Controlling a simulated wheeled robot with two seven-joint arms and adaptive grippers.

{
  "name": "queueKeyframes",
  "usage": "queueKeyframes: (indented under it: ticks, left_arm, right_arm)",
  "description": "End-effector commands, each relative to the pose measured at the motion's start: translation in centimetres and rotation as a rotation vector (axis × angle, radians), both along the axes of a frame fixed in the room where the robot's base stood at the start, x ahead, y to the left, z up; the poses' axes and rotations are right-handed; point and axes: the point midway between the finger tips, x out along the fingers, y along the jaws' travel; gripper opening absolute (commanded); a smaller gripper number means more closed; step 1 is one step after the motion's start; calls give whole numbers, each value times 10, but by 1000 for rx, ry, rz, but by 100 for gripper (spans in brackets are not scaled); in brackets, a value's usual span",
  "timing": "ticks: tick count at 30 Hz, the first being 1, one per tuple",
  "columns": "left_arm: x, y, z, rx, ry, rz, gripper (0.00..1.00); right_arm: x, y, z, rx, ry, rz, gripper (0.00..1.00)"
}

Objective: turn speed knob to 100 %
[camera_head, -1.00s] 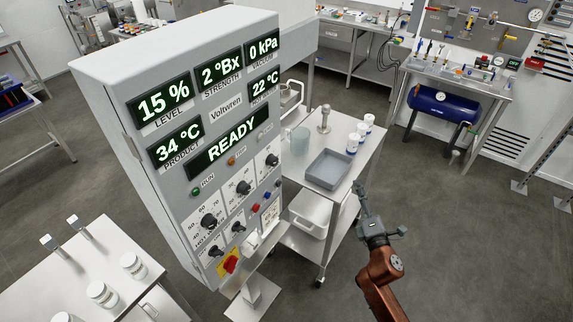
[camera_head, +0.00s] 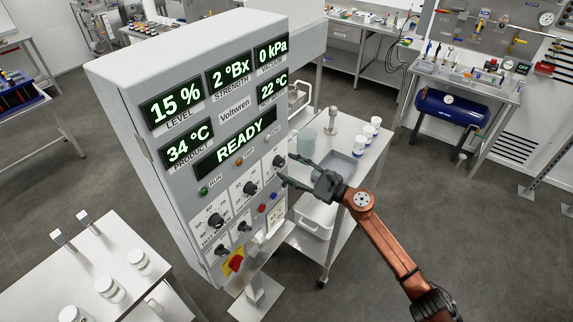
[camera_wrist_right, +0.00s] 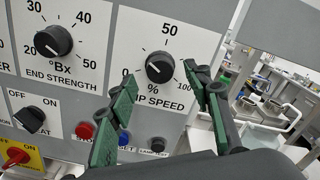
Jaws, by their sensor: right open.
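The speed knob (camera_wrist_right: 159,67) is a black round knob in the right wrist view, on a white plate with a scale marked 0, 50 and 100 % and a partly hidden label ending in "SPEED". A pale mark shows on its left side; its exact reading is hard to tell. The knob also shows in the head view (camera_head: 279,161). My right gripper (camera_head: 289,172) is open in front of the panel. In the wrist view its green-padded fingers (camera_wrist_right: 165,82) stand left and right of the knob, below its middle. Contact is not clear. My left gripper is not in view.
The end strength knob (camera_wrist_right: 53,42) sits left of the speed knob. Below are a heat switch (camera_wrist_right: 36,118), a red button (camera_wrist_right: 84,130) and a red-yellow switch (camera_head: 236,263). A steel cart with a grey tray (camera_head: 343,166) stands right of the control cabinet (camera_head: 130,100).

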Motion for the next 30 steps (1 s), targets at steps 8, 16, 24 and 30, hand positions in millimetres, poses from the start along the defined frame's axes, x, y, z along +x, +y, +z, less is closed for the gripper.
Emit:
queueKeyframes:
  ticks: [8,16,24,30]
  left_arm:
    - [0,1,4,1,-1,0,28]
    - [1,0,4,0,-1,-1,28]
    - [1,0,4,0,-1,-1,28]
    - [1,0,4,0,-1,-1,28]
  right_arm:
    - [11,16,1,2,1,0,46]
    - [11,16,0,2,1,0,42]
    - [11,16,0,2,1,0,24]
    - [11,16,0,2,1,0,10]
